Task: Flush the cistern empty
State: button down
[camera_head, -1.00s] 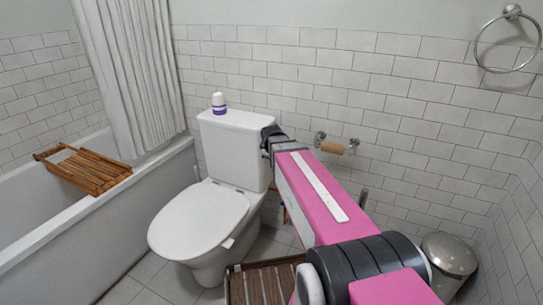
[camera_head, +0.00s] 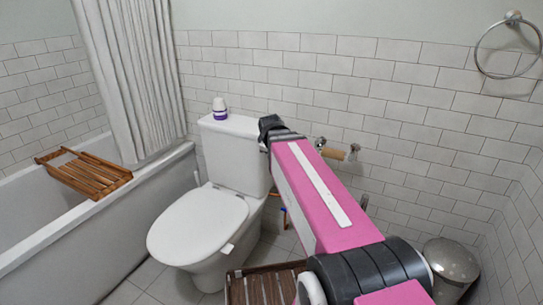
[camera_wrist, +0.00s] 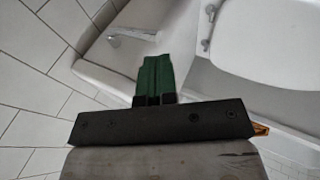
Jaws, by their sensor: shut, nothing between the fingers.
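The white cistern (camera_head: 236,158) stands against the tiled wall behind the toilet bowl, with its lid seat (camera_head: 199,222) down. In the wrist view, a slim metallic flush lever (camera_wrist: 130,36) shows on the cistern (camera_wrist: 98,76), ahead of my gripper (camera_wrist: 156,60). My gripper's green fingers are together and empty. Their tips appear just short of the lever in the picture, and I cannot tell the exact gap. In the head view, my dark wrist is at the cistern's upper right corner, and the fingers and lever are hidden.
A white and purple bottle (camera_head: 220,107) stands on the cistern lid. A toilet-roll holder (camera_head: 333,152) is on the wall close to my arm. A slatted wooden stool (camera_head: 262,284) and a metal bin (camera_head: 449,268) stand low; the bathtub (camera_head: 120,215) is at left.

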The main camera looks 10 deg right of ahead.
jog(key=shift+v, duration=1.5)
jog(key=shift+s+f, duration=0.1)
jog(key=s+d+f+m+g, duration=0.1)
jog(key=s+f+m+g, duration=0.1)
jog(key=f, duration=0.5)
jog(key=s+d+f+m+g, duration=0.1)
jog(key=s+f+m+g, duration=0.1)
jog(key=s+f+m, duration=0.3)
jog(key=s+f+m+g+y, duration=0.1)
jog(key=s+f+m, duration=0.3)
jog(key=f, duration=0.6)
jog(key=shift+s+d+f+g, duration=0.4)
jog(key=shift+s+g, duration=0.2)
jog(key=shift+s, duration=0.4)
jog(key=shift+s, duration=0.1)
dwell(1.4)
